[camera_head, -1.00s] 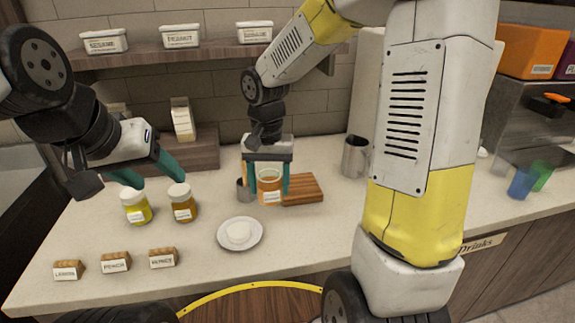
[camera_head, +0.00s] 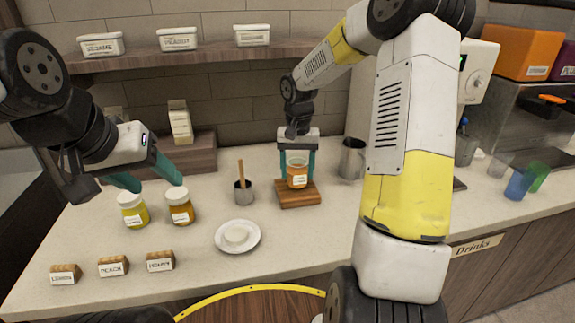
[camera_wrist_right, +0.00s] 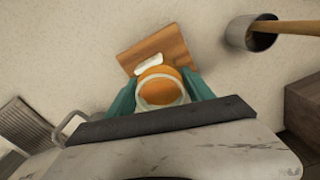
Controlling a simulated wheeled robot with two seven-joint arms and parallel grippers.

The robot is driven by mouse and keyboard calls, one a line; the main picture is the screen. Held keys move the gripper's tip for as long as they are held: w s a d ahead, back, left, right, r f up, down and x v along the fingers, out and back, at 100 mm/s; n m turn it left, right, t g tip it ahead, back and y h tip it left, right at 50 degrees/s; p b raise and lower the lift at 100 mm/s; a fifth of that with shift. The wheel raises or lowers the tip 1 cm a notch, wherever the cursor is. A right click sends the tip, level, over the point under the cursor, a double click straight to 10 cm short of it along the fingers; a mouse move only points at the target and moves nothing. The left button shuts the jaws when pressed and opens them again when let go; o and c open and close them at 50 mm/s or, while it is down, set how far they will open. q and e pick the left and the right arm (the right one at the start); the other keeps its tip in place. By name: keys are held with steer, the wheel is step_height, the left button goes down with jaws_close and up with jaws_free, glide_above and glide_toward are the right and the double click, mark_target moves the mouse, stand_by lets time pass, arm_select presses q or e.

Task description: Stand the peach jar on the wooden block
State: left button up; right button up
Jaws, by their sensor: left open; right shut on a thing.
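The peach jar (camera_head: 298,180), orange with a white label, is between the fingers of my right gripper (camera_head: 298,170), which is shut on it. It stands upright over the wooden block (camera_head: 298,202). I cannot tell whether its base touches the block. In the right wrist view the jar (camera_wrist_right: 160,88) overlaps the near part of the block (camera_wrist_right: 172,45), and the fingers are on both sides of it. My left gripper (camera_head: 147,182) is open and empty, above and behind a yellow jar (camera_head: 135,214) and an amber jar (camera_head: 180,210).
A metal cup (camera_head: 243,195) with a wooden stick stands left of the block. A metal pitcher (camera_head: 352,160) stands to the right. Wooden labels for lemon (camera_head: 65,275), peach (camera_head: 112,267) and honey (camera_head: 160,262) line the front.

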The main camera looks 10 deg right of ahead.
steer(key=shift+f, duration=0.5)
steer(key=shift+f, duration=0.15)
steer(key=o, duration=1.7)
step_height(320, 180, up, 12)
steer(key=shift+s+a+r+n+t+y, duration=0.45)
steer(key=shift+s+r+t, duration=0.7)
steer(key=shift+s, duration=2.9)
steer(key=shift+s+a+r+n+t+y, duration=0.3)
steer(key=shift+s+r+n+t, duration=0.55)
steer(key=shift+s, duration=3.15)
steer(key=shift+s+a+r+n+t+y, duration=0.35)
steer(key=shift+s+r+t, duration=1)
steer(key=shift+s, duration=2.7)
